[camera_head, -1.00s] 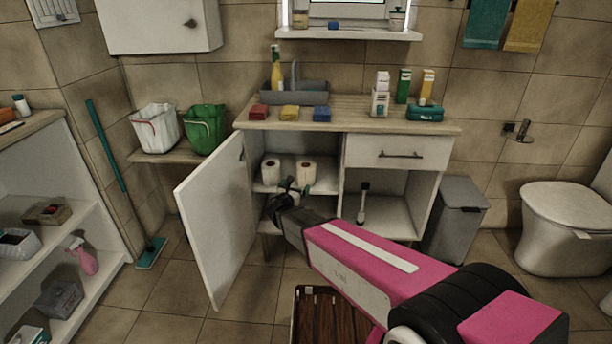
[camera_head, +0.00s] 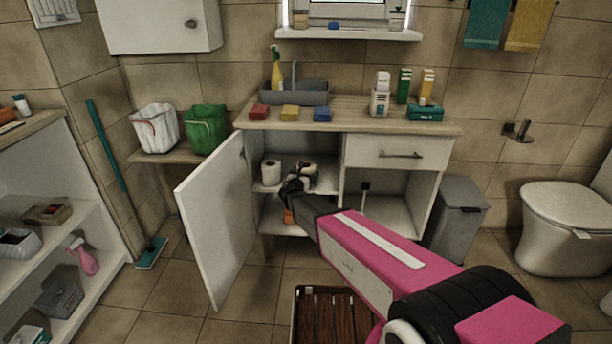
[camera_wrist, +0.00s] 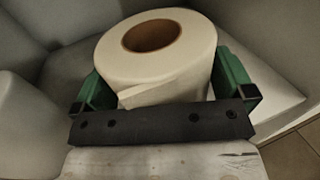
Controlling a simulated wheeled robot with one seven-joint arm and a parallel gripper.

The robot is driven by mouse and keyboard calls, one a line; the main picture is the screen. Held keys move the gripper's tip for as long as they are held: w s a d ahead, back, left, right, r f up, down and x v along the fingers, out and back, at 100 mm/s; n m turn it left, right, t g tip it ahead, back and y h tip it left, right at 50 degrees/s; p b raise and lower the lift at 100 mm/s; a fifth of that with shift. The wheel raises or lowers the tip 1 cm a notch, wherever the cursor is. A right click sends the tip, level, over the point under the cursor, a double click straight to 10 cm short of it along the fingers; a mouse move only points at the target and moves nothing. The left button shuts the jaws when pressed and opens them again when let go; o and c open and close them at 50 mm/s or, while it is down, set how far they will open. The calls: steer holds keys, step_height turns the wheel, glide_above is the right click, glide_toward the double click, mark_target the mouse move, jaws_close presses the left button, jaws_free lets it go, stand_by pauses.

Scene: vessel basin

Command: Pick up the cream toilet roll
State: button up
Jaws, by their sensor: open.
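The cream toilet roll (camera_wrist: 165,75) stands upright on the cabinet's upper shelf, with its brown core facing up in the wrist view. In the head view it is mostly hidden behind my gripper (camera_head: 303,174). My gripper is open, and its green fingers lie on either side of the roll in the wrist view (camera_wrist: 168,88). I cannot tell whether either finger touches it. A second, white roll (camera_head: 271,172) stands to the left on the same shelf; a pale rounded shape at the left edge of the wrist view may be this roll.
The white cabinet door (camera_head: 218,225) stands open on the left of the compartment. The cabinet's upright divider is close on the right. A toilet brush (camera_head: 364,200) stands in the right compartment. A dark slatted wooden mat (camera_head: 335,318) lies on the floor in front.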

steer(key=c, duration=0.7)
steer(key=shift+o, duration=0.2)
